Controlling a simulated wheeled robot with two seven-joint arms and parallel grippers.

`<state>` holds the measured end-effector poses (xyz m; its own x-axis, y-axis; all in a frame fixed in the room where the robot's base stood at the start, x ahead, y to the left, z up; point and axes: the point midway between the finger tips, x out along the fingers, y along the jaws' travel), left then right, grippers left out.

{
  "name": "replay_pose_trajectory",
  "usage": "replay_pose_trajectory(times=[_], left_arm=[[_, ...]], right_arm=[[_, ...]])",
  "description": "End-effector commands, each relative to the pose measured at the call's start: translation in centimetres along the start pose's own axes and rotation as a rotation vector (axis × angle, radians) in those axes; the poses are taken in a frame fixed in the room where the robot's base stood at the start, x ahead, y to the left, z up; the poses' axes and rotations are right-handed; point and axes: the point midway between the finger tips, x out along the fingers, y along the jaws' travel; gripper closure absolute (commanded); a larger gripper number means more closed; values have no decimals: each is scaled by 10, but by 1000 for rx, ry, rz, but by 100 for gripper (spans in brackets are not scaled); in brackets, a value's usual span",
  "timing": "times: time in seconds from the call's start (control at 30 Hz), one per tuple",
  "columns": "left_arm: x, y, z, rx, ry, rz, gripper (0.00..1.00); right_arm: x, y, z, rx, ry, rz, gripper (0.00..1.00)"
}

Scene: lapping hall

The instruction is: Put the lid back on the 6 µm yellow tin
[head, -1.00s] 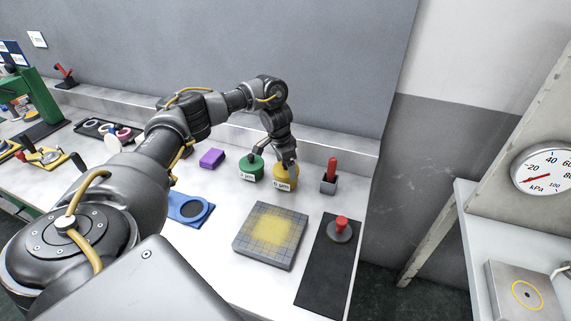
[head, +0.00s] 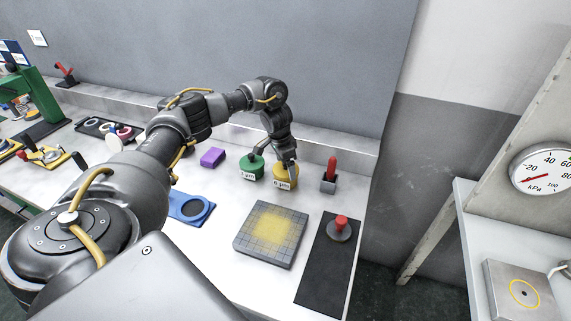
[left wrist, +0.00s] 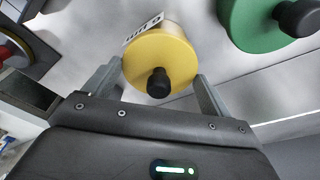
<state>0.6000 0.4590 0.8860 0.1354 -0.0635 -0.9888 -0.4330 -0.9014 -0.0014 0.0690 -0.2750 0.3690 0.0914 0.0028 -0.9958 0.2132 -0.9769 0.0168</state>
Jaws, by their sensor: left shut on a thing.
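The yellow 6 µm tin (head: 283,184) stands on the bench beside the green tin (head: 250,168). My left gripper (head: 287,166) is directly over the yellow tin, pointing down. In the left wrist view, the yellow lid (left wrist: 150,58) with its black knob (left wrist: 158,83) lies between the two fingers of my left gripper (left wrist: 158,80), which is shut on it at its rim. The 6 µm label shows just past the lid's edge. The lid is on or very close above the tin; any gap between them is hidden. My right gripper is not in view.
The green tin with a black knob stands close on the left. A red-handled tool in a grey block (head: 329,180) stands close on the right. In front are a gridded plate with yellow paste (head: 285,252), a black mat (head: 322,275) and a blue holder (head: 178,208). A purple block (head: 212,157) lies left.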

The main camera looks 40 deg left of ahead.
Motion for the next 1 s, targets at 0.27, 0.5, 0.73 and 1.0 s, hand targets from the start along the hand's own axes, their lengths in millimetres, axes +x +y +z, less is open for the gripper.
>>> replay_pose_trajectory(times=[0.27,0.5,0.73,1.0], left_arm=[[-1,0,0,0,0,1,38],[0,0,0,1,0,0,38],[0,0,0,0,0,0,38],[0,0,0,0,0,0,0]], right_arm=[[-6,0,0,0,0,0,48],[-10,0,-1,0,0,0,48],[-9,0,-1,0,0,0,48],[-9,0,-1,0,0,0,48]])
